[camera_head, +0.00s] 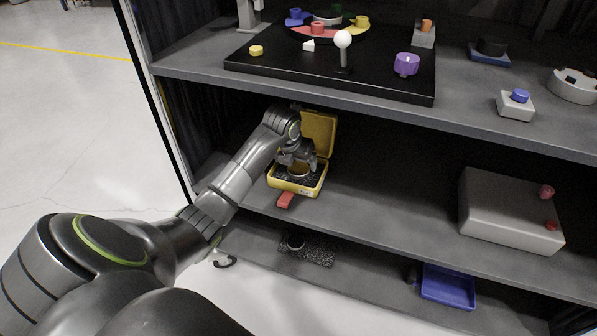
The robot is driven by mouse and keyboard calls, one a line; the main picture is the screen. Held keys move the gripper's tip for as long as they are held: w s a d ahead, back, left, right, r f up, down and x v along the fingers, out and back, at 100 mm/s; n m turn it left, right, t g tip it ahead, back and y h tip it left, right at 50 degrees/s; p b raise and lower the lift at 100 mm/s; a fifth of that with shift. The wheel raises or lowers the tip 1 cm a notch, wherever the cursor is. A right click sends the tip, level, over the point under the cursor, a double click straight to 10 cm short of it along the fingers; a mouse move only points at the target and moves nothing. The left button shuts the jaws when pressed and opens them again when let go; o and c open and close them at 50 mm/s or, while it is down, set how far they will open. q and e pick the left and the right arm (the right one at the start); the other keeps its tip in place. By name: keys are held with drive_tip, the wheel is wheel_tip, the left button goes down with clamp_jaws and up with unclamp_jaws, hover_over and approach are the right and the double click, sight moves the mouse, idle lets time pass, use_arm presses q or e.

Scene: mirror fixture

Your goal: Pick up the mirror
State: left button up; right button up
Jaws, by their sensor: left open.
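My left arm reaches in from the left to the middle shelf. My left gripper (297,166) is open and sits low inside an open yellow case (309,191) with dark foam. A small round item with a gold-coloured rim (298,172), which may be the mirror, lies in the case at the fingertips. The gripper partly covers it, and I cannot tell whether the fingers touch it. The case's lid (322,128) stands up at the back. My right gripper is not in view.
A red piece (286,200) sits at the front of the case. A grey box with red knobs (508,212) stands right on the same shelf (400,205), with free room between. The upper shelf holds a black board (300,75) close above. A blue tray (447,287) is below.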

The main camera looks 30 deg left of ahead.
sight(298, 168)
use_arm(q)
drive_tip(key=x, duration=0.3)
drive_tip(key=shift+w+d+f+b, duration=0.1)
drive_tip(key=shift+w+f+b, duration=0.05)
drive_tip(key=shift+f+b, duration=0.2)
drive_tip(key=c, duration=1.2)
